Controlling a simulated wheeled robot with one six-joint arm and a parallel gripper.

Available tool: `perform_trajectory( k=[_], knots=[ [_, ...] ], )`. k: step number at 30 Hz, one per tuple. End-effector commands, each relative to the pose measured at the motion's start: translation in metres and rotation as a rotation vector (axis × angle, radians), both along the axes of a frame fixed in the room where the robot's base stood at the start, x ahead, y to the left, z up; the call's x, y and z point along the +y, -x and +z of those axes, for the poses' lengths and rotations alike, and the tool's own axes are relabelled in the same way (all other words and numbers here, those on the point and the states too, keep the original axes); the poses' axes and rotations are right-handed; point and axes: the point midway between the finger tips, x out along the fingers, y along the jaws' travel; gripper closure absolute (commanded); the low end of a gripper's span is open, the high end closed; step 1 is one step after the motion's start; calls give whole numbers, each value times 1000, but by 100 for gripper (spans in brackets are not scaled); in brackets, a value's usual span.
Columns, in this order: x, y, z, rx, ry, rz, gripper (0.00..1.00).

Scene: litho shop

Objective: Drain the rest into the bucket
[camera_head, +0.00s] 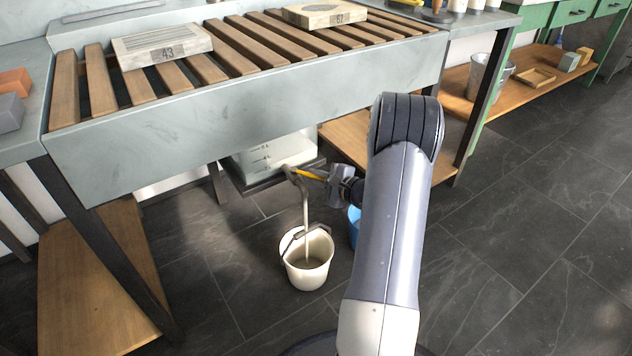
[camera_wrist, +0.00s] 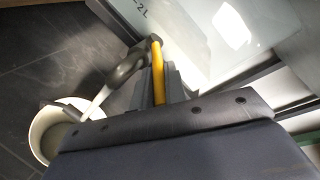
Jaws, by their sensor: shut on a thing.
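A translucent tank (camera_head: 268,152) with level marks hangs under the slatted trough; its wall also shows in the wrist view (camera_wrist: 205,45). A grey tap spout (camera_head: 298,178) with a yellow lever (camera_head: 312,175) sticks out at its front. A pale grey stream (camera_head: 306,215) runs from the spout down into the white bucket (camera_head: 307,274) on the floor. The bucket holds greyish liquid; its rim shows in the wrist view (camera_wrist: 38,128). My gripper (camera_head: 337,179) is shut on the yellow lever, which lies between its fingers in the wrist view (camera_wrist: 158,85).
A blue container (camera_head: 354,227) stands behind my arm, mostly hidden. The trough (camera_head: 240,135) overhangs the tank, with stones numbered 43 (camera_head: 163,46) and 67 (camera_head: 325,15) on its slats. A low wooden shelf (camera_head: 95,275) is at left. Dark floor (camera_head: 500,270) at right is clear.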

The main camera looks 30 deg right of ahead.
Motion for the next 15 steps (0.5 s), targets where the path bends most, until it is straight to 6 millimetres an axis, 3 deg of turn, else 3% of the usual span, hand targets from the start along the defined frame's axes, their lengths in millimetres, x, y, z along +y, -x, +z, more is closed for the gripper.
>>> perform_trajectory(
  k=[12, 13, 15],
  knots=[
    [-1, -1, -1, 2, 0, -4, 100],
    [-1, -1, -1, 2, 0, -4, 86],
    [-1, -1, -1, 2, 0, -4, 80]
  ],
)
